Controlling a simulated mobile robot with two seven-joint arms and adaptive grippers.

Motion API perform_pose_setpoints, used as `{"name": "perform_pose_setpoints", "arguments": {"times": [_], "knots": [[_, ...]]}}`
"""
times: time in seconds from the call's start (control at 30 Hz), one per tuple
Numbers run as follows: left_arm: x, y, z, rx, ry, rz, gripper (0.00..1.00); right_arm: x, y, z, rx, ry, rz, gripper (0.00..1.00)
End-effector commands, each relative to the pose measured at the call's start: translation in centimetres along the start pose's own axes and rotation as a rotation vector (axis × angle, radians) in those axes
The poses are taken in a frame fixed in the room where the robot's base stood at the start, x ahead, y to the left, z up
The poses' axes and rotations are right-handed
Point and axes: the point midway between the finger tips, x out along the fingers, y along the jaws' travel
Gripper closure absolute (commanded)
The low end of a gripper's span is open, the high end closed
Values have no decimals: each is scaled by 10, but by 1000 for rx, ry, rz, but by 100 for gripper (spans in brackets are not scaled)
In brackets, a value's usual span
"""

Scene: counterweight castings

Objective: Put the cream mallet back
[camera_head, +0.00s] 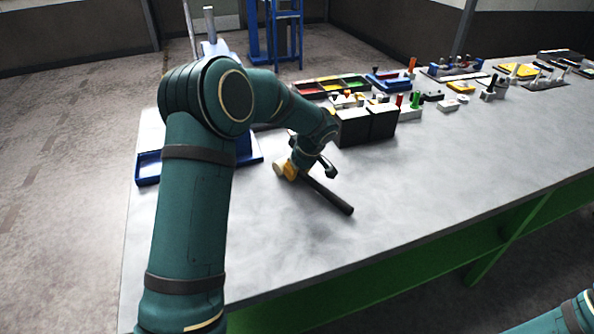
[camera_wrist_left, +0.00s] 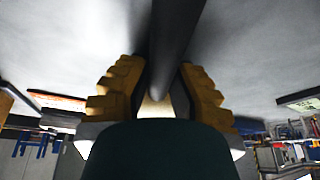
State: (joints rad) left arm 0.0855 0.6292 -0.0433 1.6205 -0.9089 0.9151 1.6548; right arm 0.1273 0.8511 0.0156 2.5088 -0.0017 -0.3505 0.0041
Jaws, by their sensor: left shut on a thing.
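The mallet has a long dark handle (camera_head: 328,195) that slants down to the right over the worktable, and a cream part at its upper left end, partly hidden by my gripper. My left gripper (camera_head: 298,172) is shut on the mallet near that cream end. In the left wrist view, the yellow ridged fingers (camera_wrist_left: 160,72) flank the dark handle, and a cream patch shows between them. The mallet is close to the tabletop; I cannot tell whether it touches. My right gripper is out of view; only a piece of my right arm shows at the lower right.
Black boxes (camera_head: 366,125) stand just behind the gripper. A parts tray with coloured compartments (camera_head: 330,87) lies behind them. A blue tray (camera_head: 148,168) is at the table's left end, partly behind my arm. The grey tabletop (camera_head: 430,165) is clear in front and to the right.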

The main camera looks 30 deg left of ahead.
Motion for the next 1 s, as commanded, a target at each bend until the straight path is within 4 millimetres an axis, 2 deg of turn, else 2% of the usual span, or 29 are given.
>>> {"name": "perform_pose_setpoints", "arguments": {"times": [0.1, 0.13, 0.2, 0.5, 0.63, 0.77, 1.0], "knots": [[1, 1, 0, -1, 2, 3, 100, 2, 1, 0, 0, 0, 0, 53], [1, 1, 0, -1, 2, 3, 74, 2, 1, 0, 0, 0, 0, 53], [0, 1, 0, -1, 2, 3, 52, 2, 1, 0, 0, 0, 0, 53], [2, 0, 1, 1, -1, -1, 52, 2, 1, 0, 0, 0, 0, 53], [-6, 0, 1, -1, 0, 0, 52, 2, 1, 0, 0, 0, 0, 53], [-27, 1, 1, 0, 1, 4, 52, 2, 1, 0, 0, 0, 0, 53], [-77, 1, 0, -1, 2, 6, 52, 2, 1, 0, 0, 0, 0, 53]]}}
